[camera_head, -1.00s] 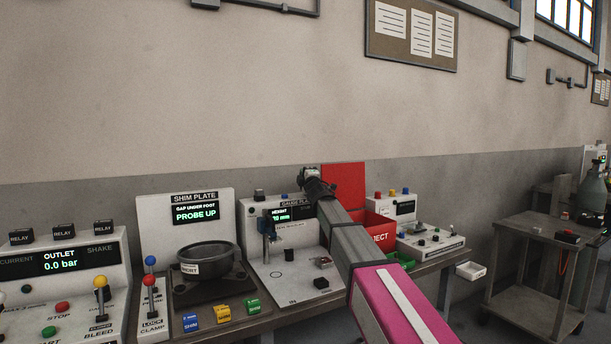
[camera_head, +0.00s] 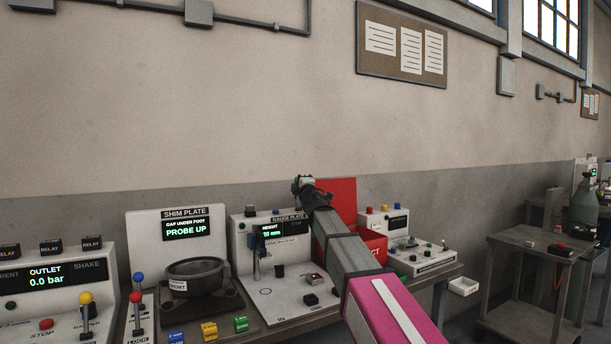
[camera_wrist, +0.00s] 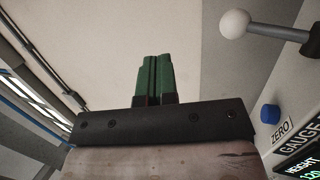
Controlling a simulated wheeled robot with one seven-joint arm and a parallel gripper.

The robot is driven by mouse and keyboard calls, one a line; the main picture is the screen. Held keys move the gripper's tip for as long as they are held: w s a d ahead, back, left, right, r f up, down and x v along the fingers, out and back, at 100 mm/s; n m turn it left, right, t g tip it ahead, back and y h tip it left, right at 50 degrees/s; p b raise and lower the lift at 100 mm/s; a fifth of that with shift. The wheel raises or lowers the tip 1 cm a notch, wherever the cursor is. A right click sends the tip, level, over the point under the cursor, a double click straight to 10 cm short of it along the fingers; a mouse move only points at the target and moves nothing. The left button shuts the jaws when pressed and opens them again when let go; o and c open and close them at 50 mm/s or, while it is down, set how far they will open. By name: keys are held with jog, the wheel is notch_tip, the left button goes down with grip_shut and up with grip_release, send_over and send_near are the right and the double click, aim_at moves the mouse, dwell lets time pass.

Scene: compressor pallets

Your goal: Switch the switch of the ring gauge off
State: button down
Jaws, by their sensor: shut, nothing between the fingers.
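My gripper (camera_head: 303,184) is raised at the top right of the gauge plate panel (camera_head: 292,241) in the head view. In the wrist view its green fingers (camera_wrist: 157,78) are shut together with nothing between them. A lever with a white ball knob (camera_wrist: 235,24) shows at the upper right of the wrist view, apart from the fingers. A blue button (camera_wrist: 270,113) above a ZERO label sits below that lever. No label naming a ring gauge is readable, so I cannot tell which switch belongs to it. My arm hides part of the panel and bench.
The shim plate station (camera_head: 184,225) with a dark round pot (camera_head: 195,270) stands left of the gauge plate. A red bin (camera_head: 373,245) and a control box (camera_head: 425,262) stand to the right. A grey cart (camera_head: 530,246) is farther right.

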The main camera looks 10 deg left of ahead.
jog(key=s+d+r, duration=0.2)
jog(key=s+r, duration=0.2)
jog(key=s, duration=0.1)
jog(key=shift+s+d, duration=0.15)
jog(key=shift+s, duration=0.15)
dwell(0.4)
jog(key=shift+s, duration=0.1)
